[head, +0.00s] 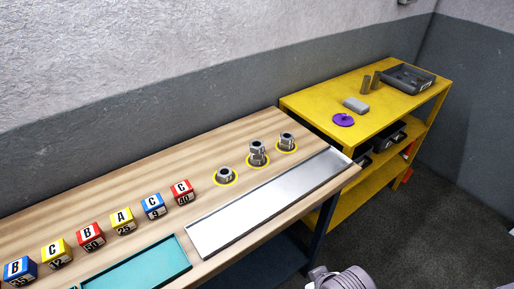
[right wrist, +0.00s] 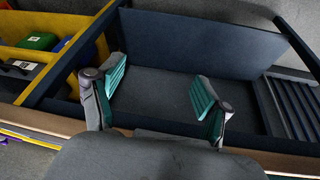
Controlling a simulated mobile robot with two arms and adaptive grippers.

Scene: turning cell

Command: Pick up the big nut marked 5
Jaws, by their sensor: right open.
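Several metal hex nuts stand on yellow ring marks on the wooden bench in the head view. One nut (head: 225,174) is on the nearest ring, a stack of nuts (head: 257,154) is on the middle ring, and metal nuts (head: 287,139) are on the far ring. I cannot read a 5 on any of them. My right gripper (right wrist: 158,88) is open and empty in the right wrist view, with no nut between its fingers. My left gripper is not in view.
A metal tray (head: 268,200) lies in front of the nuts. Coloured lettered blocks (head: 122,220) and a teal tray (head: 140,269) are to the left. A yellow shelf unit (head: 395,97) stands behind right, holding a purple piece (head: 343,120) and a grey bin (head: 409,78).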

